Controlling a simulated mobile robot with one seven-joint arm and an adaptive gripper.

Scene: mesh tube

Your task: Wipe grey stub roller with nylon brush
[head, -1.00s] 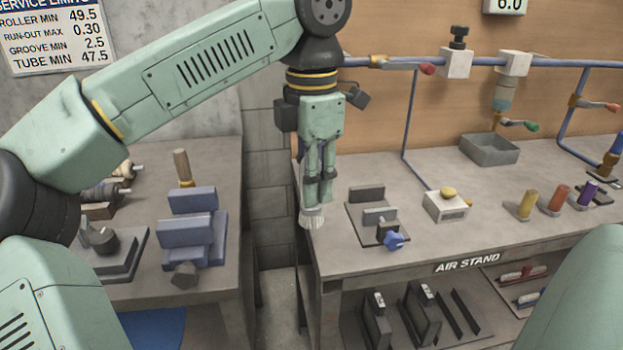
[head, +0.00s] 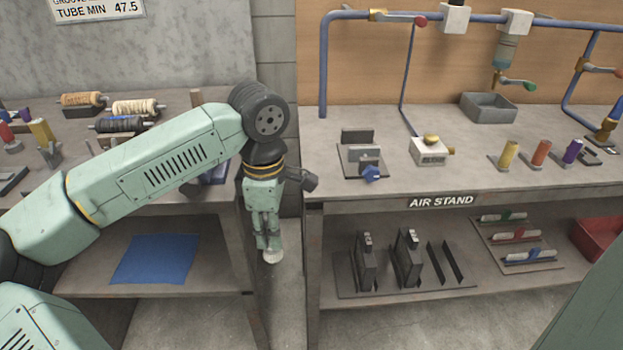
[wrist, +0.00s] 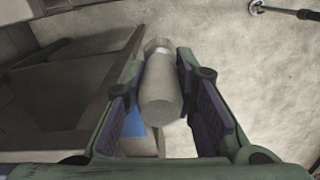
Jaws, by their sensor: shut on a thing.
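My gripper (head: 268,245) hangs pointing down in the gap between the two benches, below the bench tops. Several rollers lie on the left bench: a tan one (head: 82,99), a cream one (head: 135,107) and a dark grey one (head: 118,125). I cannot tell whether the dark grey one is the stub roller. My gripper is apart from all of them.
The left bench has a lower shelf (head: 90,283) with a blue sheet (head: 155,259). The air stand bench (head: 400,192) is close on the right, with fixtures and coloured cylinders on top. My arm hides part of the left bench. Concrete floor shows in the gap.

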